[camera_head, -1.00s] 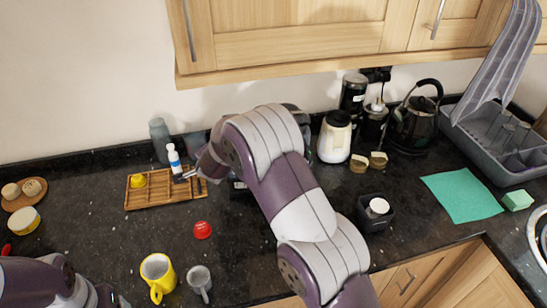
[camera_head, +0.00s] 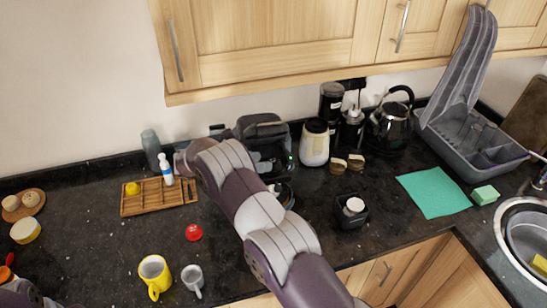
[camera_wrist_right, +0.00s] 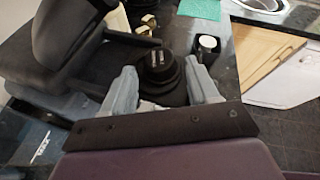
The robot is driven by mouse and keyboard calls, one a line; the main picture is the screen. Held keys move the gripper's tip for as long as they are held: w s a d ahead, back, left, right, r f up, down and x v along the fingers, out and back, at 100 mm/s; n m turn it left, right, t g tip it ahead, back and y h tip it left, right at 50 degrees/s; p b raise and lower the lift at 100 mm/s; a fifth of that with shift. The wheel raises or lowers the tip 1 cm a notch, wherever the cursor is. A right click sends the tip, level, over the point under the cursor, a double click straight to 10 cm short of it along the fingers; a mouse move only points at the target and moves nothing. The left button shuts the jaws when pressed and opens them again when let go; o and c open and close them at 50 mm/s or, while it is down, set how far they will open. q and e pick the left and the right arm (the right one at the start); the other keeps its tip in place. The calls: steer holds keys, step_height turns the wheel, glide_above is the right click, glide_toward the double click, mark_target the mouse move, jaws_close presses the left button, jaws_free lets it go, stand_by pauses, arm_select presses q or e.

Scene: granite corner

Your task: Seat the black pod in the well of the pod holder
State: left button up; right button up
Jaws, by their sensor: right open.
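In the right wrist view my right gripper (camera_wrist_right: 162,66) is open, its two grey fingers apart on either side of a black, round, stepped piece (camera_wrist_right: 168,88) with pale marks on top. The piece stands beside the dark coffee machine (camera_wrist_right: 75,45); I cannot tell whether it is the pod, the holder or both together, or whether the fingers touch it. In the head view the coffee machine (camera_head: 262,135) stands at the back wall, and a dark round part (camera_head: 286,194) shows at its front. Only part of my left arm shows at lower left.
A red piece (camera_head: 194,233), yellow mug (camera_head: 154,275) and grey mug (camera_head: 192,278) are in front. A black box (camera_head: 352,222) holding a white-topped item stands right.

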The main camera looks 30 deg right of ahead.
mark_target(278, 166)
steer(key=x, duration=0.1)
steer(key=p+x, duration=0.1)
steer(key=shift+w+d, duration=0.1)
steer(key=shift+d, duration=0.35)
steer(key=shift+d+f, duration=0.25)
steer(key=shift+f, duration=0.05)
arm_select(q)
step_height(278, 166, up, 2)
steer(key=shift+w+r, duration=0.15)
steer(key=shift+r, duration=0.1)
